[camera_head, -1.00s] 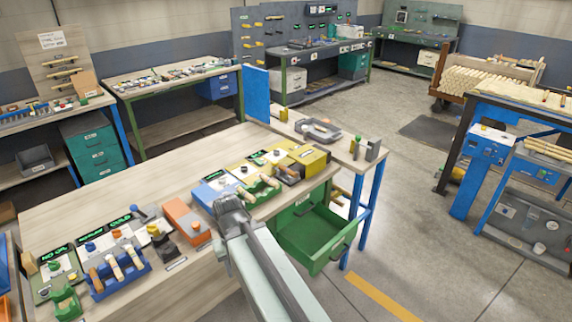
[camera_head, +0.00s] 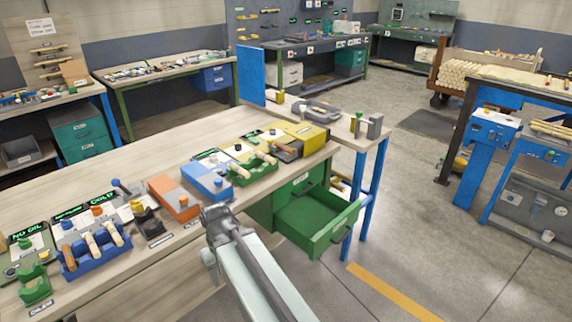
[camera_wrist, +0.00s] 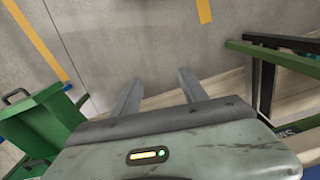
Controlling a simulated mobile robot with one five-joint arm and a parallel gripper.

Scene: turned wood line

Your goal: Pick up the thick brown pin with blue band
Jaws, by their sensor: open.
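No pin with a blue band can be made out for certain. A blue rack (camera_head: 96,262) at the bench's left front holds several thick pins, one a brown pin (camera_head: 68,252) at its left; any band is too small to tell. A green rack (camera_head: 253,178) further right on the bench also holds brown pins (camera_head: 256,164). My gripper (camera_head: 211,213) is at the bench's front edge, right of the blue rack and below the orange box. In the wrist view my gripper (camera_wrist: 157,84) has its two fingers apart with nothing between them, over the floor and a wooden edge.
An open green drawer (camera_head: 318,222) juts out right of my arm; it also shows in the wrist view (camera_wrist: 40,125). An orange box (camera_head: 174,198) and a blue box (camera_head: 207,181) stand on the bench (camera_head: 120,170). The floor (camera_head: 420,220) to the right is clear.

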